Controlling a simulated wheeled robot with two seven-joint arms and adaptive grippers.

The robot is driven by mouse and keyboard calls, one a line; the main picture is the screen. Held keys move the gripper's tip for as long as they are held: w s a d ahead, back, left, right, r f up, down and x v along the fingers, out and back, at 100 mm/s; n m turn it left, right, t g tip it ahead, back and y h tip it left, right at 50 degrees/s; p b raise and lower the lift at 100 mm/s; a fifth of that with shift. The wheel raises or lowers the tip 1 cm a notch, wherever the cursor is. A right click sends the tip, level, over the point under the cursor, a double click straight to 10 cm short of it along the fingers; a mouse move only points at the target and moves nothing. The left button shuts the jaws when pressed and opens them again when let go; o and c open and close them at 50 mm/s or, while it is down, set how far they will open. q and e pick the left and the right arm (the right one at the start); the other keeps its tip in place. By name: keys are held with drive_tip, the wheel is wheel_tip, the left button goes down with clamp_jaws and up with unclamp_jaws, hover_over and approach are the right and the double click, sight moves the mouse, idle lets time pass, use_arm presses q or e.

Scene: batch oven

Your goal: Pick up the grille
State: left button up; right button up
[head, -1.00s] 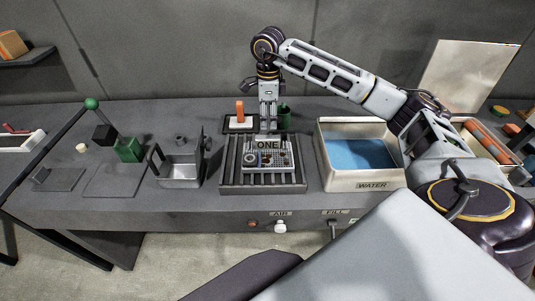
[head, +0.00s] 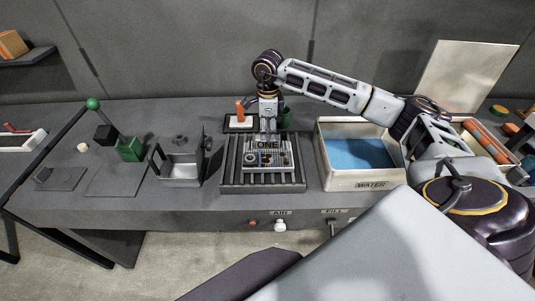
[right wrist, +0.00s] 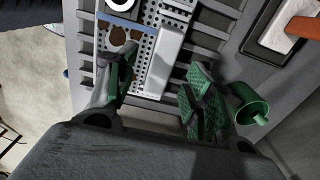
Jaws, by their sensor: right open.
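The grille (head: 281,166) is a small light perforated tray with an upright plate marked ONE (head: 268,145). It lies on the dark ribbed rack (head: 293,183) and carries a few small parts. In the right wrist view the grille (right wrist: 142,66) shows its holes and a pale bar (right wrist: 165,55), probably the plate's top. My right gripper (head: 268,132) is over the back of the grille, pointing down. In the right wrist view its open green-padded fingers (right wrist: 160,90) stand on either side of the pale bar, apparently not gripping it. My left gripper is out of view.
A white basin of water (head: 325,170) stands right of the rack. A grey metal box (head: 178,172) stands to its left. Behind it are an orange-handled block on a tray (head: 240,112) and a green cup (right wrist: 252,103). A green-knobbed lever (head: 92,104) rises at left.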

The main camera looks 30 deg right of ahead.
sight(268, 152)
drive_tip(key=shift+w+f+p, duration=0.15)
drive_tip(key=shift+f+p, duration=0.5)
drive_tip(key=shift+f, duration=1.6)
clamp_jaws()
